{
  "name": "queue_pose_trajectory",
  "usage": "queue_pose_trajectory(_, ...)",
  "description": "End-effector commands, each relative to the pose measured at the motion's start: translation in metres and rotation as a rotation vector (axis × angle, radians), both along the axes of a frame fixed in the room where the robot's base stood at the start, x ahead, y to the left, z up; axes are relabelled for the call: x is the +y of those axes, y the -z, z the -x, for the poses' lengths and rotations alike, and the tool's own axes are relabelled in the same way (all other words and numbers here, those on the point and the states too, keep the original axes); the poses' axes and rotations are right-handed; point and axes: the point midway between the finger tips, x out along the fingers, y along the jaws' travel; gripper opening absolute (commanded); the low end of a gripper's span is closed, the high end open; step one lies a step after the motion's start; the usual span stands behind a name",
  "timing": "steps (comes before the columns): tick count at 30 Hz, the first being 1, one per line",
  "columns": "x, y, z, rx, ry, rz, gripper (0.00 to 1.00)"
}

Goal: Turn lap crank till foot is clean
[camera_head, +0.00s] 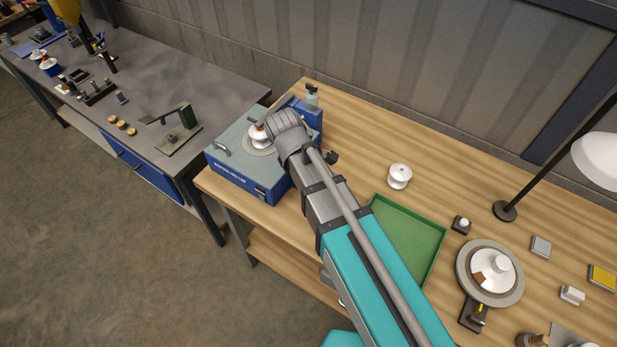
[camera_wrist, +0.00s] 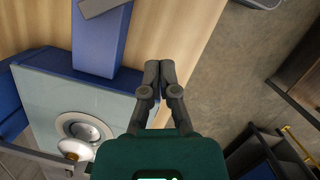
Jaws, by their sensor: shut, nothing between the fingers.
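The lap machine (camera_head: 238,183) is a blue box with a pale top at the left end of the wooden bench. A white insulator (camera_head: 259,138) sits on its round plate, partly covered by my arm; the insulator also shows in the wrist view (camera_wrist: 72,149). A small grey curved handle (camera_head: 221,149) is at the top's left edge; I cannot tell whether it is the crank. My gripper (camera_wrist: 160,68) is shut and empty, over the wood beside the machine in the wrist view. My arm hides most of it in the head view.
A green tray (camera_head: 408,236) lies right of my arm, with a white insulator (camera_head: 400,176) behind it. A turntable (camera_head: 514,291) with another insulator, a lamp (camera_head: 505,210) and small blocks stand further right. A grey bench (camera_head: 170,80) with fixtures stands left across a gap.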

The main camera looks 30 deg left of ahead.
Motion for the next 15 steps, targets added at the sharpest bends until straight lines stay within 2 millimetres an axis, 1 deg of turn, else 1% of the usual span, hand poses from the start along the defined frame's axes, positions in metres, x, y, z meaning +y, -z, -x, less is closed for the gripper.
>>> queue_pose_trajectory(1, 0.001, -0.009, 0.0, 0.0, 0.0, 0.0, 0.0)
queue_pose_trajectory(15, 0.009, -0.044, 0.004, 0.001, 0.001, 0.0, 0.0)
